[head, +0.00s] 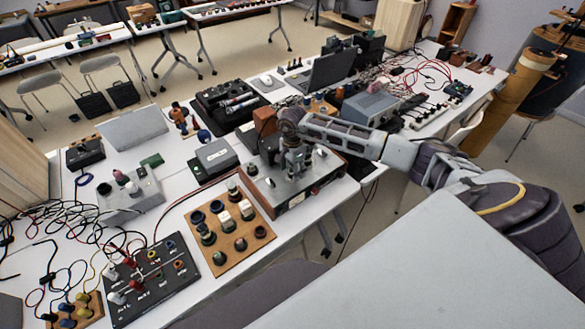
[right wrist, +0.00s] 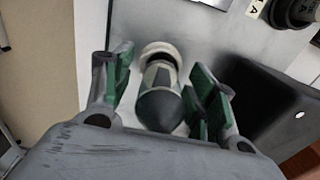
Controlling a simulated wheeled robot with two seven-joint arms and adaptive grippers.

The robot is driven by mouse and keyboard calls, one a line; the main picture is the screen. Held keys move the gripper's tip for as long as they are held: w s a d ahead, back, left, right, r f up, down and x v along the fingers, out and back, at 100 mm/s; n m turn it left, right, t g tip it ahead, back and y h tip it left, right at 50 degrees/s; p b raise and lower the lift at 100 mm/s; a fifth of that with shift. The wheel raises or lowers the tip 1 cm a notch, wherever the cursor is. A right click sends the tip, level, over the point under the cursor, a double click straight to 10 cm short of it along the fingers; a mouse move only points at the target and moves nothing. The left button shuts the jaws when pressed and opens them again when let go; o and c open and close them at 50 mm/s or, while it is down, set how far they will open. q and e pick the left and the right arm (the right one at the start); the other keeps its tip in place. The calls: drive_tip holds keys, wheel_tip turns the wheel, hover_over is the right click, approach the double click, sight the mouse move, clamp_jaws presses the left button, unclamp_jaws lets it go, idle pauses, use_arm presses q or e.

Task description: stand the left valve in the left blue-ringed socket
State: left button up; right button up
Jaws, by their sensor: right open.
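My right gripper (head: 295,168) is over the metal-topped chassis (head: 275,194) in the head view, pointing down. In the right wrist view its green-padded fingers (right wrist: 163,92) are open. Between them is a dark, dome-ended valve (right wrist: 160,106) with pale bands and a cream ring at its far end. Gaps show between the valve and both pads. A second dark round part (right wrist: 290,10) is at the top right of that view, near a label. My left gripper is not in view.
A wooden board (head: 262,237) with dark and white knobs lies left of the chassis. A black panel (head: 150,285) with coloured terminals and loose cables fills the front left. A grey box (head: 213,158) and a laptop (head: 325,72) stand behind. The bench is crowded.

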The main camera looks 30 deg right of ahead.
drive_tip(key=c, duration=1.2)
drive_tip(key=shift+r+b, duration=0.9)
drive_tip(key=shift+r, duration=4.1)
